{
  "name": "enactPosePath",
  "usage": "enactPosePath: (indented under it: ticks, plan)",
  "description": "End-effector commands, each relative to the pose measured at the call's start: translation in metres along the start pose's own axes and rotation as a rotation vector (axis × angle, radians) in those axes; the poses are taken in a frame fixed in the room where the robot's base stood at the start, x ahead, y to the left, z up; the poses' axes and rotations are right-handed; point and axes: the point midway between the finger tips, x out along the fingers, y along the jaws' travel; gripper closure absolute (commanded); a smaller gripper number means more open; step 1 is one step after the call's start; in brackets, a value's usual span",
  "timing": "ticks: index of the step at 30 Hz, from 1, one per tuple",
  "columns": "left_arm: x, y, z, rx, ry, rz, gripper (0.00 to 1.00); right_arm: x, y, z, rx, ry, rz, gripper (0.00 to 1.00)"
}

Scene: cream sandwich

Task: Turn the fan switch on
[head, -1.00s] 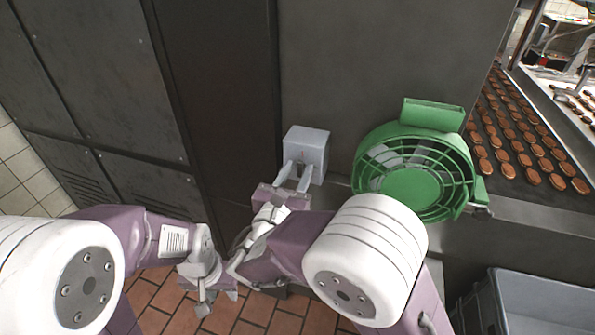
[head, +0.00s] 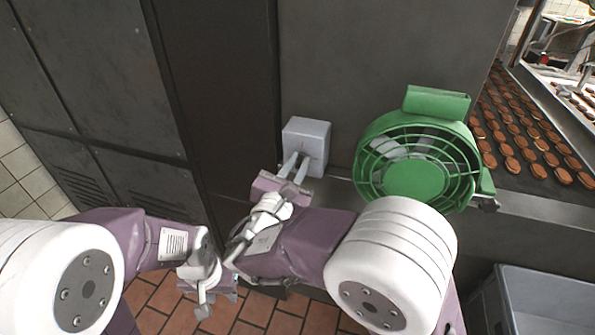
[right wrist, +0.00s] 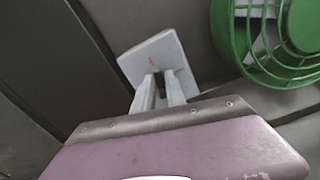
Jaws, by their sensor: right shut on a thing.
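The fan switch is a pale grey box (head: 312,138) on the dark panel left of the green fan (head: 415,165). In the right wrist view, the box's front (right wrist: 165,52) carries a small red mark. My right gripper (head: 299,157) is at the box's front, with its two fingers drawn close together on the switch's small knob. The fingertips (right wrist: 161,76) hide most of the knob, so its position cannot be told. My left gripper (head: 217,297) hangs low over the tiled floor, away from the switch, its fingers apart and empty.
A metal ledge runs under the fan. At the right, a conveyor (head: 490,165) carries rows of brown biscuits. A grey crate (head: 545,290) stands at the lower right. Dark cabinets (head: 90,70) fill the left. The tiled floor (head: 160,305) shows below my arms.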

Motion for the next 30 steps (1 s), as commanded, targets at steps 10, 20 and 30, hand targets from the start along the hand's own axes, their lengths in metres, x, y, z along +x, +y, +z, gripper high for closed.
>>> enactPosePath:
  ticks: [10,20,30]
  plan:
    - [0.06,-0.001,0.006,0.0,0.0,0.0,0.64,0.0,-0.004,-0.009,0.332,-0.001,0.0,1.0]
    - [0.114,-0.002,0.012,0.0,0.0,0.0,0.64,0.0,-0.005,-0.01,0.645,-0.001,0.0,1.0]
    - [0.166,-0.003,0.017,0.0,0.0,0.0,0.64,0.0,-0.006,-0.011,0.961,0.0,0.001,1.0]
